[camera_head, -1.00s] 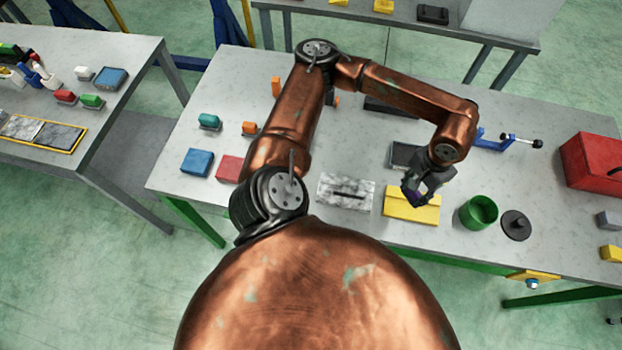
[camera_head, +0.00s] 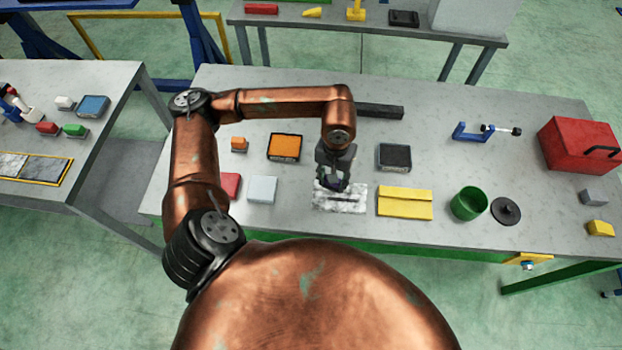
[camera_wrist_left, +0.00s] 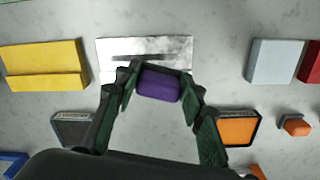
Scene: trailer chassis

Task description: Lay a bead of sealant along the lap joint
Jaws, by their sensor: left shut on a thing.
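My left gripper (camera_head: 333,183) is shut on a small purple block (camera_wrist_left: 158,86), which sits between its two fingers in the left wrist view. I cannot tell whether the block touches the plate. A yellow plate (camera_head: 405,204) with a stepped, overlapping edge lies just right of it in the head view. My right gripper is not in view.
A green cup (camera_head: 468,203), a black lidded disc (camera_head: 505,211) and a red toolbox (camera_head: 578,146) stand to the right. A pale block (camera_head: 262,190), an orange-topped box (camera_head: 284,147) and a dark box (camera_head: 394,157) lie around the plate. A blue clamp (camera_head: 473,132) lies farther back.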

